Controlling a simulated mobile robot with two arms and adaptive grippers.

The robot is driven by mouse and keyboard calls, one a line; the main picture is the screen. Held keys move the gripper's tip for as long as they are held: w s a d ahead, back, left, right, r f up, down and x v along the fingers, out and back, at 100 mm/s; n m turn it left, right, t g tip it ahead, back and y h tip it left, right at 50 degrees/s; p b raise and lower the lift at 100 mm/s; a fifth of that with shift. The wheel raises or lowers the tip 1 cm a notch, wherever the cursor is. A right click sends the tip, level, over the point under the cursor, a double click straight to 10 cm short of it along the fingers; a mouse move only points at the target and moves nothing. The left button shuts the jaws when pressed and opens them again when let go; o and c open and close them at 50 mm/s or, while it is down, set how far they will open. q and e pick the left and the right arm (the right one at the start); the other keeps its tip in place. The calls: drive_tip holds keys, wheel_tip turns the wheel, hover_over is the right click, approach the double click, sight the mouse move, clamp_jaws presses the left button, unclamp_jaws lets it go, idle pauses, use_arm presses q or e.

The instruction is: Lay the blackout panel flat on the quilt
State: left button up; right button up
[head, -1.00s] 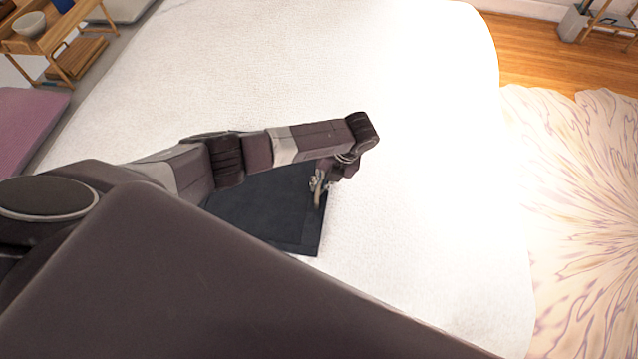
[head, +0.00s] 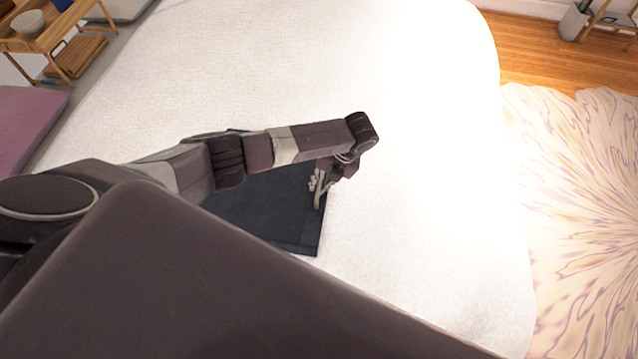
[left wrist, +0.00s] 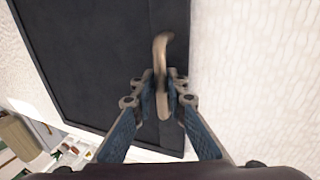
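The dark, square-cornered blackout panel (head: 265,215) lies on the white quilt (head: 420,190) in the head view, apparently flat. My left arm covers its upper part. In the left wrist view the panel (left wrist: 95,55) fills the upper left, with the quilt showing beside it. A tan curved handle (left wrist: 162,48) stands out from the panel close to its edge. My left gripper (left wrist: 164,100) is at this handle, its blue-padded fingers close on both sides and apparently shut on it. It also shows over the panel's right part in the head view (head: 318,188). My right gripper is out of view.
The quilt is bare around the panel. A small wooden stand (head: 45,40) with a bowl (head: 29,24) is at the top left, above a purple mat (head: 25,125). A patterned rug (head: 580,210) lies right of the bed.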

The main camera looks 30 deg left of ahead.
use_arm(q)
drive_tip(key=o, duration=0.4)
drive_tip(key=v, duration=1.2)
drive_tip(key=shift+s, duration=0.1)
